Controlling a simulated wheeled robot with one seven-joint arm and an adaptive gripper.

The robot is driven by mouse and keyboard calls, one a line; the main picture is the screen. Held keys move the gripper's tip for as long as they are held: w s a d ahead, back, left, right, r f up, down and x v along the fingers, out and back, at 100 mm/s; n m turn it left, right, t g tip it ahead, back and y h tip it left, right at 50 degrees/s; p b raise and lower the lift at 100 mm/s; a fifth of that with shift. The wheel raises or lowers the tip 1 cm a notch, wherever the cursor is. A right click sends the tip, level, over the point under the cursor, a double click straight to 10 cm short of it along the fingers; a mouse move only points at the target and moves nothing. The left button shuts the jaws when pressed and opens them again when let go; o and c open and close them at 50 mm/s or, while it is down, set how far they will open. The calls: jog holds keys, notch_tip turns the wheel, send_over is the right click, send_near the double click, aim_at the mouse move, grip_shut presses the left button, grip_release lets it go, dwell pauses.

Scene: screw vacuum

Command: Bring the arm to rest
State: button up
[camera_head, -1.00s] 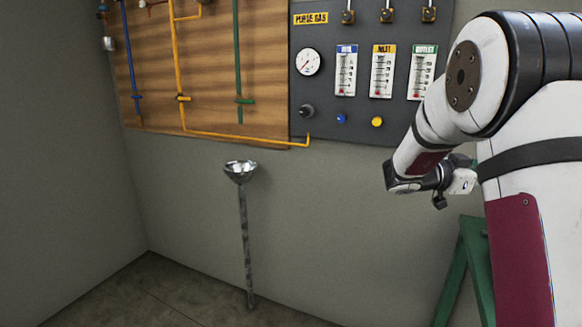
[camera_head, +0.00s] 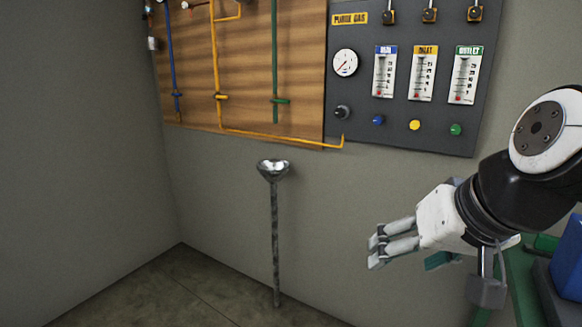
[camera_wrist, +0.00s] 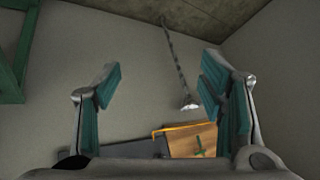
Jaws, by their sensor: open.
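My gripper (camera_head: 376,247) is in the right half of the head view, in front of the grey wall, with its fingers pointing left. In the wrist view my gripper (camera_wrist: 158,85) shows its teal-padded fingers spread apart, with nothing between them. My white and black arm comes in from the right edge of the head view. The gripper appears apart from the wall and the panel.
A dark purge gas panel (camera_head: 400,125) with a gauge and knobs hangs on the wall. A wooden pipe board (camera_head: 245,60) is to its left. A metal funnel on a pole (camera_head: 273,170) stands below. A green frame (camera_head: 520,285) is at lower right. Floor at lower left is clear.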

jog(key=s+d+f+n+g+h, duration=0.1)
jog(key=s+f+g, duration=0.2)
jog(key=s, duration=0.6)
jog(key=s+d+f+g+h, duration=0.1)
jog(key=s+d+f+g, duration=0.15)
jog(key=s, duration=0.55)
notch_tip(320, 180, up, 15)
jog(key=s+t+p, duration=0.1)
jog(key=t+p, duration=0.2)
jog(key=p, duration=1.1)
jog(key=shift+a+r, duration=0.15)
